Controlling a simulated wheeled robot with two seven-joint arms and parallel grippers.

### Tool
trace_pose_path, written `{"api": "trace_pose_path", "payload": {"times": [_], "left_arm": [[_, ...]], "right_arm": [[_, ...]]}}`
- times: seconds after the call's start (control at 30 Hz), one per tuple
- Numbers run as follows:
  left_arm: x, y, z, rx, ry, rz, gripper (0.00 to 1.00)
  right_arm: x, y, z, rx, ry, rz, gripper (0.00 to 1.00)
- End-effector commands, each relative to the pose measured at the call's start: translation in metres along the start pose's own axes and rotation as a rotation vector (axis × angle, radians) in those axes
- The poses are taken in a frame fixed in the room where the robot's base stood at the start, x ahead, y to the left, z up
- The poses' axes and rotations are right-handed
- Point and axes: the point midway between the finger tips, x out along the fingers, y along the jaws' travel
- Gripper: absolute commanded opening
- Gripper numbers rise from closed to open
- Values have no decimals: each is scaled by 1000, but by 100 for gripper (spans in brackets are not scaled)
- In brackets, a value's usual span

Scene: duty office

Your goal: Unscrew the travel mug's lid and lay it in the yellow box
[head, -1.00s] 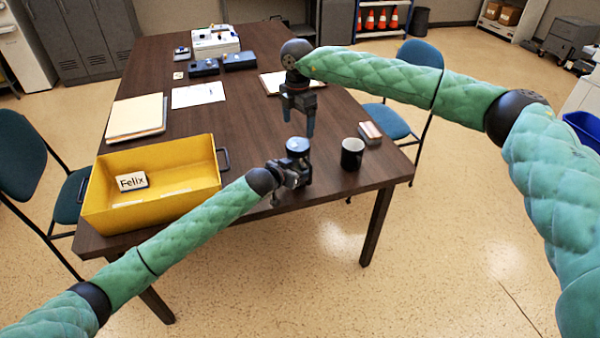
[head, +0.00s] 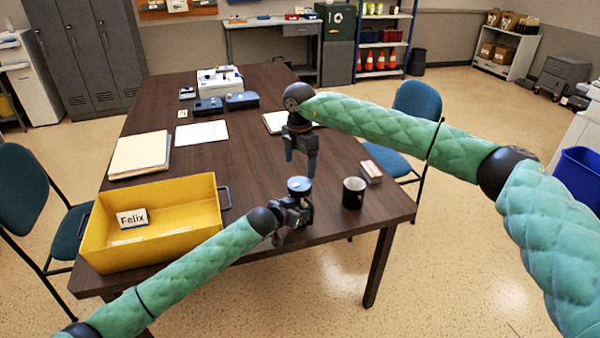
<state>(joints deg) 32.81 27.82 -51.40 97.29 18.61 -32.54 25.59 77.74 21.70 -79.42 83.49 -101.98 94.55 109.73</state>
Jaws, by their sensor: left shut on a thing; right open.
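The travel mug (head: 299,186) stands near the table's front edge, with its dark lid with a blue-grey top showing. Most of its body is hidden by my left gripper (head: 298,214), which is shut on it from the lower left. My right gripper (head: 301,170) is open and points down just above the lid. Its fingertips overlap the lid's upper edge in the head view, so I cannot tell whether they touch it. The yellow box (head: 205,232) stands open at the table's left front, holding a white card reading "Felix" (head: 132,218).
A black mug (head: 353,193) stands close to the right of the travel mug, with a small box (head: 371,172) behind it. Folders (head: 140,154), paper (head: 202,133) and dark cases (head: 208,107) lie farther back. The table's middle is clear.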

Motion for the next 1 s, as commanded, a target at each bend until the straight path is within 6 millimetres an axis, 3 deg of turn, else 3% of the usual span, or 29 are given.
{"api": "trace_pose_path", "payload": {"times": [0.27, 0.7, 1.0], "left_arm": [[0, 0, 0, 0, 0, 0, 0], [0, 0, 0, 0, 0, 0, 0], [0, 0, 0, 0, -1, 0, 0]], "right_arm": [[15, 0, 0, 1, 0, -1, 85], [71, 0, 0, 1, 0, -1, 85], [80, 0, 0, 1, 0, 1, 85]]}}
